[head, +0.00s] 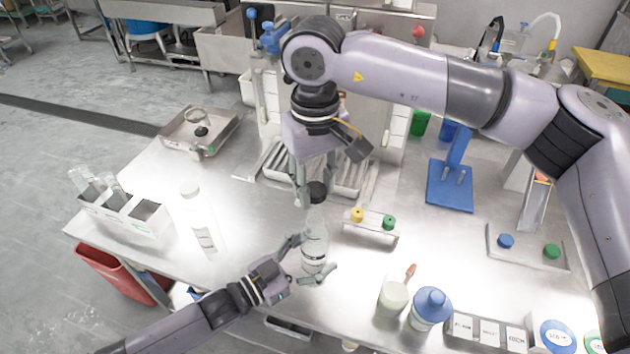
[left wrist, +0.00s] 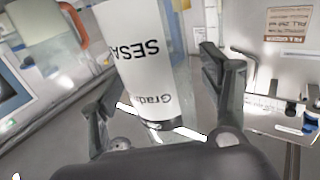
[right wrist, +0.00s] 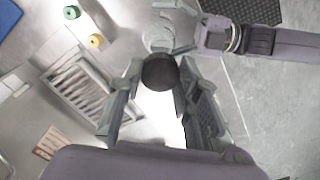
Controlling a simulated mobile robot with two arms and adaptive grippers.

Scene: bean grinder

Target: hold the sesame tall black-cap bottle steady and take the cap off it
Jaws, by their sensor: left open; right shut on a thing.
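The sesame bottle (head: 315,235) is tall and clear with a white label, and stands upright near the table's middle. Its label, partly reading "SESA", shows upside down in the left wrist view (left wrist: 150,70). The black cap (head: 317,191) is at the bottle's top; I cannot tell whether it is still seated. My right gripper (head: 315,187) comes down from above and is shut on the cap, which also shows between its fingers in the right wrist view (right wrist: 160,72). My left gripper (head: 308,262) is open, with its fingers on either side of the lower bottle.
Another tall white-labelled bottle (head: 199,220) stands to the left, beside a white rack (head: 127,215). A small stand with yellow and green knobs (head: 371,231) is close on the right. A jar (head: 393,298) and blue-lidded bottle (head: 430,309) stand front right. A slatted tray (head: 270,165) lies behind.

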